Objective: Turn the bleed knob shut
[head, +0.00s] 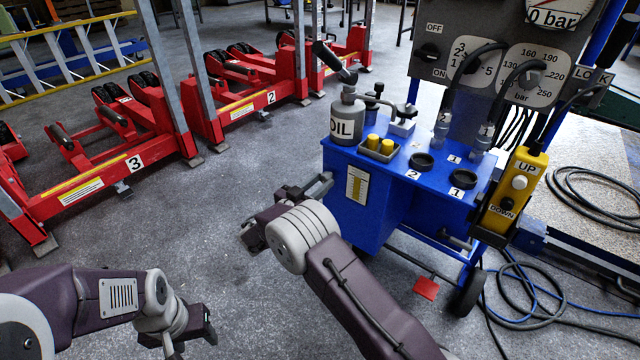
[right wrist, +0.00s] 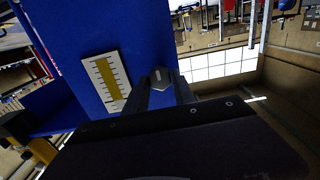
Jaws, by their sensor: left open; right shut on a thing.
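The blue trolley (head: 352,222) stands right of centre in the head view, and its blue side panel (right wrist: 110,35) fills the upper left of the right wrist view. My right gripper (head: 322,184) is at the trolley's left side. In the right wrist view its two fingers (right wrist: 162,88) are shut on a small grey knob (right wrist: 161,78), which I take for the bleed knob. The knob's back and mounting are hidden, and I cannot tell its turn. My left gripper (head: 192,338) is open and empty, low over the floor at the bottom left.
A yellow level gauge (head: 356,186) is on the trolley side; it also shows in the right wrist view (right wrist: 106,80). An oil bottle (head: 346,118) stands on top. A yellow pendant (head: 517,190) hangs right. Red lifting columns (head: 130,155) stand left, with clear floor between.

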